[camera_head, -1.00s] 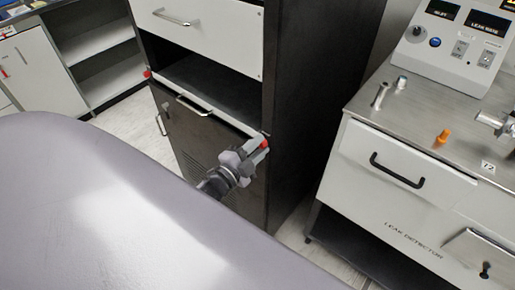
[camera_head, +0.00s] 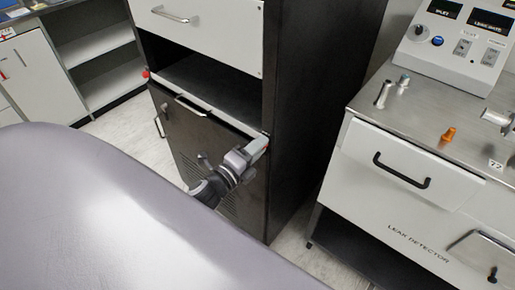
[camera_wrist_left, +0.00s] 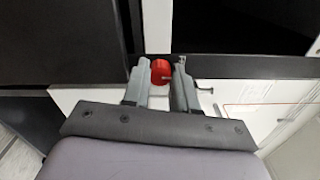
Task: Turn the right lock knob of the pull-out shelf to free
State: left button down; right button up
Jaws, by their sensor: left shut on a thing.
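The right lock knob is red and sits at the right front corner of the pull-out shelf (camera_head: 211,97). In the head view my left gripper (camera_head: 260,146) is at that corner and covers nearly all of the knob. In the left wrist view the red knob (camera_wrist_left: 161,71) lies between the two fingertips of my left gripper (camera_wrist_left: 162,77), which is shut on it. The knob's exact turn angle cannot be told. My right gripper is not in view.
The left red knob (camera_head: 146,74) is at the shelf's other front corner. A white drawer (camera_head: 200,30) is above and a dark door (camera_head: 205,140) below. The leak detector cart (camera_head: 400,185) stands to the right, with a floor gap between.

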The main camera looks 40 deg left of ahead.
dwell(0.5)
pick_arm(q)
jog(key=c, duration=0.9)
grip_release()
